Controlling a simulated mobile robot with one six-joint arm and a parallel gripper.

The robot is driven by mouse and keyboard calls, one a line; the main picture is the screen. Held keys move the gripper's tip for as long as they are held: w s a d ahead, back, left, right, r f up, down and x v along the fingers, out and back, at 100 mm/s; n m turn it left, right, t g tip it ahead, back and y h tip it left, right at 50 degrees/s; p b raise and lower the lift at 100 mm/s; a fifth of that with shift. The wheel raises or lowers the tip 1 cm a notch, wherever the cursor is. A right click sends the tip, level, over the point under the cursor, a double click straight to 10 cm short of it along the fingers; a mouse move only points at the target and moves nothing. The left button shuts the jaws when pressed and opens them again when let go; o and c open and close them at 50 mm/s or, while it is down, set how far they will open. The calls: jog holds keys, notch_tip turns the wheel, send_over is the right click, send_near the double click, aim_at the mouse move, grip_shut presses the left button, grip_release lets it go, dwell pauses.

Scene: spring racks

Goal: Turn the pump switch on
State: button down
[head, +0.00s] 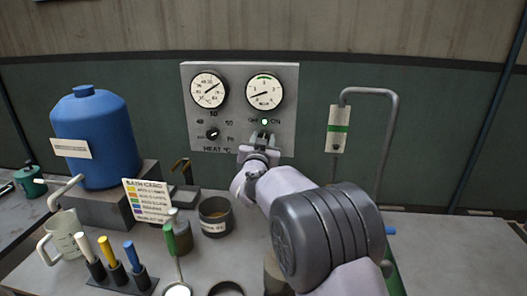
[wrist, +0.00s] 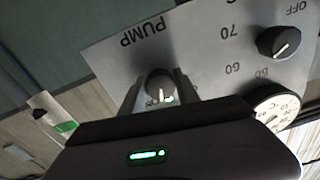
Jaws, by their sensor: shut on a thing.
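The pump switch (wrist: 158,80) is a dark round knob with a white pointer line on the grey control panel (head: 238,75). It sits beside the word PUMP in the wrist view, where the panel appears upside down. My gripper (head: 263,138) is at the panel's lower right, its two fingers on either side of the knob, shut on it. The fingers also show in the wrist view (wrist: 158,95). In the head view the fingers mostly hide the knob, and lettering flanks the light.
The heat knob (head: 212,134) is left of the switch, below two round gauges (head: 265,91). A blue tank (head: 92,140), a bath card (head: 150,200), a dark pot (head: 215,215) and coloured-handled tools (head: 108,252) stand on the bench at left. A bent pipe (head: 390,130) rises at right.

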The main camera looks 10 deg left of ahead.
jog(key=shift+m+b, duration=1.15)
jog(key=shift+m, duration=0.05)
jog(key=shift+r, duration=0.1)
jog(key=c, duration=0.9)
grip_release()
jog(key=s+p, duration=0.1)
jog(key=s, duration=1.6)
jog(key=shift+s+a+f+p, duration=0.2)
jog(key=shift+s+f+p, duration=0.05)
jog(key=shift+f+p, duration=0.1)
